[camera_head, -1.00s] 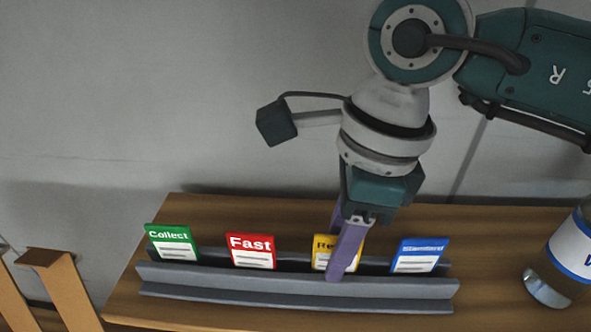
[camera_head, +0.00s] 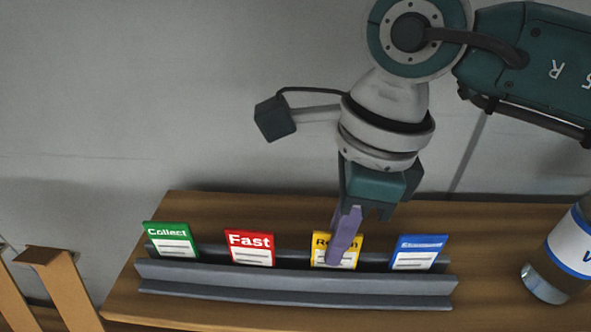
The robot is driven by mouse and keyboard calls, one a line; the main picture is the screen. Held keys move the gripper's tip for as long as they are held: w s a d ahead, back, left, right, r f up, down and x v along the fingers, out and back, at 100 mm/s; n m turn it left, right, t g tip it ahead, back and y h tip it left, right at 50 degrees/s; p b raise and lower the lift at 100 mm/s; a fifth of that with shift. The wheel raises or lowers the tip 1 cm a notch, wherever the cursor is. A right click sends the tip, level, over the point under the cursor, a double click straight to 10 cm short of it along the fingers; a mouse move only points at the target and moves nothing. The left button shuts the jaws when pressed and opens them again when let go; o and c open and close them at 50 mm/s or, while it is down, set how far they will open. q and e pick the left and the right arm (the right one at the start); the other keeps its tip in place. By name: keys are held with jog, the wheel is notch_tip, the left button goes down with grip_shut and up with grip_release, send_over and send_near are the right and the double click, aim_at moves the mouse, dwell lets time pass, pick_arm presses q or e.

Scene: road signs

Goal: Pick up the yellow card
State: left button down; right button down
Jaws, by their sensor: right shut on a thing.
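The yellow card (camera_head: 322,250) stands in the grey rack (camera_head: 290,284), third from the left, with part of its lettering hidden by a finger. My right gripper (camera_head: 338,254) comes down from above and is shut on the yellow card. One purple finger lies across the card's front; the other finger is hidden behind. The card still sits in the rack's slot. My left gripper is not in view.
A green card (camera_head: 171,241) and a red card (camera_head: 249,248) stand left of the yellow one, a blue card (camera_head: 419,253) right of it. A bottle (camera_head: 562,262) stands at the table's right. The wooden table (camera_head: 490,235) is clear between the rack and bottle.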

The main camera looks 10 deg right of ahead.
jog(key=shift+r, duration=0.15)
notch_tip(320, 180, up, 20)
jog(key=b, duration=0.6)
notch_tip(320, 180, down, 16)
jog(key=p, duration=0.4)
jog(key=shift+r+p, duration=0.25)
jog(key=shift+p, duration=0.05)
notch_tip(320, 180, down, 4)
jog(key=shift+r+p, duration=0.25)
jog(key=shift+p, duration=0.45)
jog(key=shift+f, duration=0.45)
